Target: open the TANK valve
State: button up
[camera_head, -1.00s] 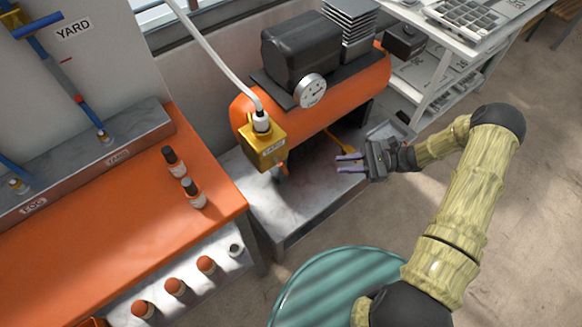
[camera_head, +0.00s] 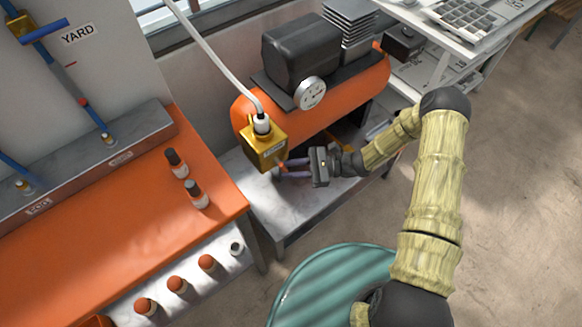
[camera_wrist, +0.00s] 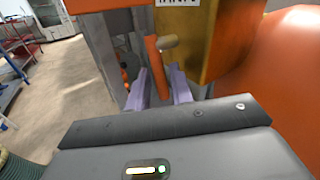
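The TANK valve is a yellow block (camera_head: 258,150) with a label, mounted at the left end of the orange tank. Its short orange lever (camera_head: 283,163) sticks out at the block's lower right. In the wrist view the lever (camera_wrist: 156,66) slants down between my two purple fingers, with the yellow block (camera_wrist: 188,45) behind and to the right. My gripper (camera_head: 281,170) reaches in from the right, with its fingertips at the lever. In the wrist view my gripper (camera_wrist: 160,86) is open, with visible gaps beside the lever; contact cannot be told.
The orange tank (camera_head: 345,100) carries a dark motor and a gauge (camera_head: 310,93). A grey hose (camera_head: 215,60) rises from the valve. An orange bench (camera_head: 120,215) with small bottles stands at left. A green round drum top (camera_head: 325,285) is below my arm.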

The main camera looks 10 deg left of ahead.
jog(key=shift+a, duration=0.15)
grip_shut()
jog(key=shift+f, duration=0.1)
jog(key=y+b, duration=0.1)
jog(key=m+y, duration=0.1)
jog(key=m+b, duration=0.1)
jog(key=shift+s+a+f+y+b, duration=0.1)
jog(key=shift+s+a+y+b, duration=0.2)
jog(key=shift+s+y, duration=0.1)
